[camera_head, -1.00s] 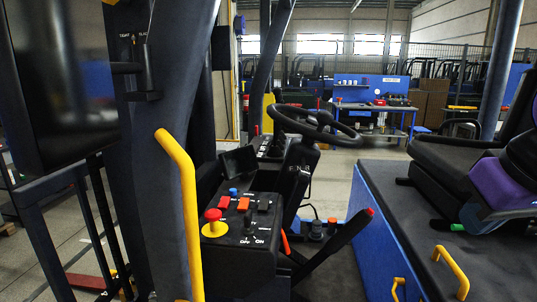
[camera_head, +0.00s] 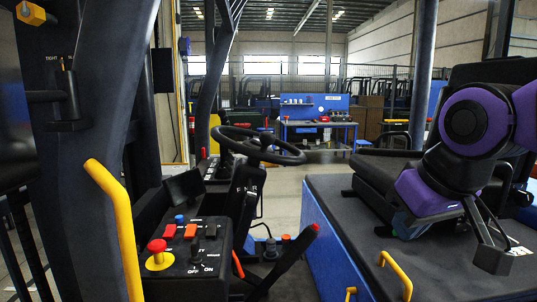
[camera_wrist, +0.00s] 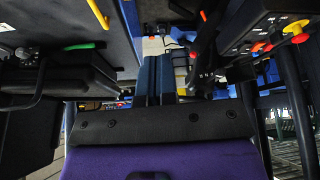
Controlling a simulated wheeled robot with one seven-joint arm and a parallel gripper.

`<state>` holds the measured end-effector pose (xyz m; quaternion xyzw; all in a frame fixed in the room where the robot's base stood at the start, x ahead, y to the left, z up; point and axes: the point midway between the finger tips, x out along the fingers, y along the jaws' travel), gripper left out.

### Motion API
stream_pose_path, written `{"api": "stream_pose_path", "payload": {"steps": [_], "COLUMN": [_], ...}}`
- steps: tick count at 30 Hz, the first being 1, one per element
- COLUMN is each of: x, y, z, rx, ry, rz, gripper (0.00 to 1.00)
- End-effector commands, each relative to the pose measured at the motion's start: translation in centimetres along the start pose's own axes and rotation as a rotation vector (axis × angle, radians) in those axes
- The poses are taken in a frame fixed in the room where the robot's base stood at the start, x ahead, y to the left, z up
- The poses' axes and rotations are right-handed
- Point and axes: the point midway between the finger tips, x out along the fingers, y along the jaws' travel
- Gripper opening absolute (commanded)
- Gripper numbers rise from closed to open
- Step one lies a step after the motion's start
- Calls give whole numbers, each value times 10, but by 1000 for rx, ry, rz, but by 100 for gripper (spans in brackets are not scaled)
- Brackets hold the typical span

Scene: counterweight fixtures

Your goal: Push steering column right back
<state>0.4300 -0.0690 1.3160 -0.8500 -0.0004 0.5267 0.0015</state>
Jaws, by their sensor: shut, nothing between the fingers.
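The steering column (camera_head: 243,186) is a dark upright post in the middle of the head view. It carries a black steering wheel (camera_head: 292,155) with a knob and stands behind the control console (camera_head: 190,255). My gripper (camera_head: 403,226) is at the right over the seat deck, clear of the column. Its purple body shows in the head view and its fingers are hard to make out there. In the wrist view my gripper (camera_wrist: 159,72) shows two blue-grey fingers side by side, shut and empty. Dark column-side parts are to their right in that view, partly hidden.
A black seat (camera_head: 385,173) is behind my arm. Yellow grab handles stand at the left pillar (camera_head: 118,225) and on the deck (camera_head: 398,275). A red-topped lever (camera_head: 290,262) and a red mushroom button (camera_head: 157,247) are by the console. The gap between console and deck is open.

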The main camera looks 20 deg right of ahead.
Motion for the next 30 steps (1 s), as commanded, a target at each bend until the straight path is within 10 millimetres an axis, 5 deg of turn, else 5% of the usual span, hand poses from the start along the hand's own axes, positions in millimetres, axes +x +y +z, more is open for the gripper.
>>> {"api": "stream_pose_path", "payload": {"steps": [12,17,20,30], "x": [0,3,11,71], "y": [0,1,5,20], "z": [0,-6,-24,-133], "rx": [0,-1,-8,-97], "ry": [0,8,40,269], "rz": [0,7,30,116], "gripper": [0,27,27,27]}}
